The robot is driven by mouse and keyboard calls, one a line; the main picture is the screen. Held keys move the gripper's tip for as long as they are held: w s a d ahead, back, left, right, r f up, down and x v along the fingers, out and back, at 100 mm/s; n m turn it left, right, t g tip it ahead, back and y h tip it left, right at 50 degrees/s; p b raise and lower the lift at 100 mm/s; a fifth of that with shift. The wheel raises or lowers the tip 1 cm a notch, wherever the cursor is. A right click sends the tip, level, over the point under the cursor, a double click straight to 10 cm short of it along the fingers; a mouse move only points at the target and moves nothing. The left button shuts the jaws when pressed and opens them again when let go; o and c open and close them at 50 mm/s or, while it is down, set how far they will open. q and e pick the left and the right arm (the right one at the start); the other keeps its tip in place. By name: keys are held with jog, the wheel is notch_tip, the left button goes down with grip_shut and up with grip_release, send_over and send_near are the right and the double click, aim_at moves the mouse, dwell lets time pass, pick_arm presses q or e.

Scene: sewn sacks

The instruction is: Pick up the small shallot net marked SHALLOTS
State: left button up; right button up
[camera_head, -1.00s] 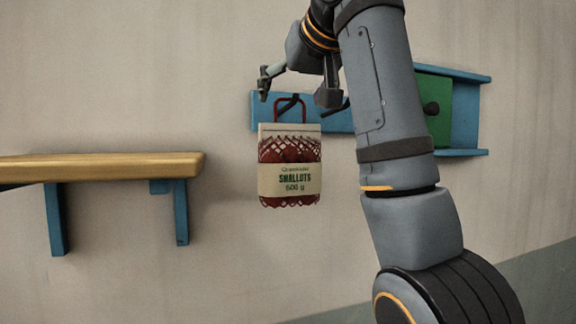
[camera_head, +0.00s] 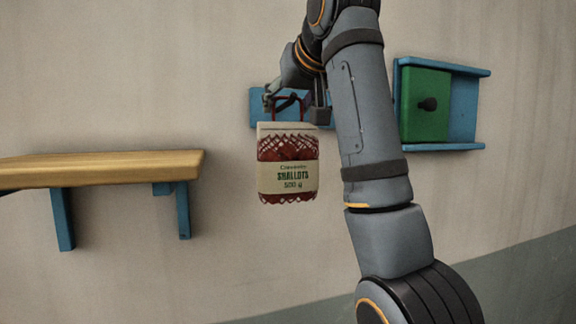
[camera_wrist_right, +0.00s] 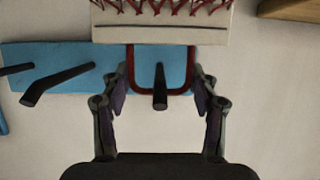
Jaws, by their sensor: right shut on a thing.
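The small shallot net (camera_head: 287,178) has red mesh and a pale band reading SHALLOTS 500 g. It hangs upright below a blue peg board (camera_head: 256,110) on the wall. Its red loop handle (camera_head: 275,108) is around a dark peg; in the right wrist view the peg (camera_wrist_right: 160,88) shows inside the loop (camera_wrist_right: 131,72). My right gripper (camera_head: 294,106) is at the handle, shut on it, with one finger on each side of the loop. The fingers also show in the wrist view (camera_wrist_right: 161,84). My left gripper is not in view.
A wooden shelf (camera_head: 100,167) on blue brackets is at the left. Two more dark pegs stick out beside the loop in the wrist view. Wall below the net is clear.

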grip_shut()
jog(key=shift+w, duration=0.1)
jog(key=shift+r, duration=0.15)
